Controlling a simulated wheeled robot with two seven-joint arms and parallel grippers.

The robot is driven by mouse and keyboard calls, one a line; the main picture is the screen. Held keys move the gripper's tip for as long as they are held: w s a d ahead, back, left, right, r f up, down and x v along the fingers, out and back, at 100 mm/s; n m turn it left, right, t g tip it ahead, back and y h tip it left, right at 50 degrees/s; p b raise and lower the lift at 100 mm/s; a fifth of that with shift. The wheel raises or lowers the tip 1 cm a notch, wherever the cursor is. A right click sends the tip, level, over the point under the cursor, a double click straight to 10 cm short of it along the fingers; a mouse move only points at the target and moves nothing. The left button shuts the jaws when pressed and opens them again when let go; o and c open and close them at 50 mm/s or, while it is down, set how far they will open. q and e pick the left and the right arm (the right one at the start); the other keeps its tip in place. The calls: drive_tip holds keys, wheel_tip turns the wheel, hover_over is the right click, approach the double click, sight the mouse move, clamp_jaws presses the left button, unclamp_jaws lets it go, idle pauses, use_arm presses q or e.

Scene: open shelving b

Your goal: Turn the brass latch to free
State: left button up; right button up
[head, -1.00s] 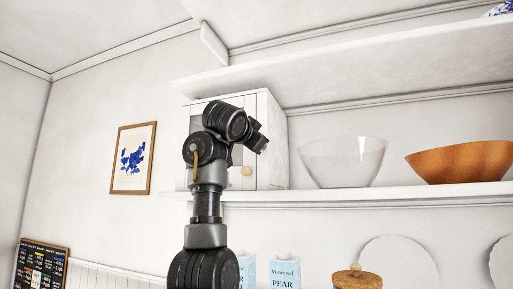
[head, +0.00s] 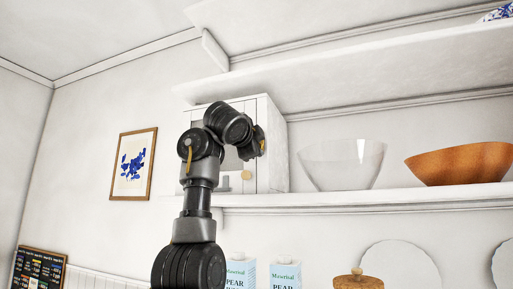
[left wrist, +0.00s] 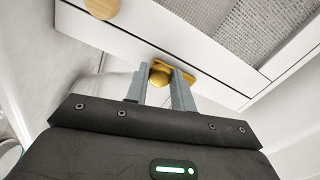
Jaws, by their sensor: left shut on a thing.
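In the head view the left gripper (head: 251,148) is at the cabinet front, and my arm hides most of the latch. A round wooden knob (head: 247,175) is just below the gripper; it also shows in the left wrist view (left wrist: 102,7). My right gripper is not in view.
The cabinet stands on a white shelf (head: 400,198), with another shelf (head: 360,65) close above. A glass bowl (head: 343,163) and a wooden bowl (head: 460,164) stand to the right. Cartons (head: 285,272) and a cork-topped jar (head: 357,281) are below.

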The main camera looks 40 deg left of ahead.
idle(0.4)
use_arm(q)
drive_tip(key=o, duration=1)
drive_tip(key=shift+d, duration=0.1)
drive_tip(key=b+v, duration=0.7)
drive_tip(key=v, duration=0.4)
drive_tip(key=shift+w, duration=0.1)
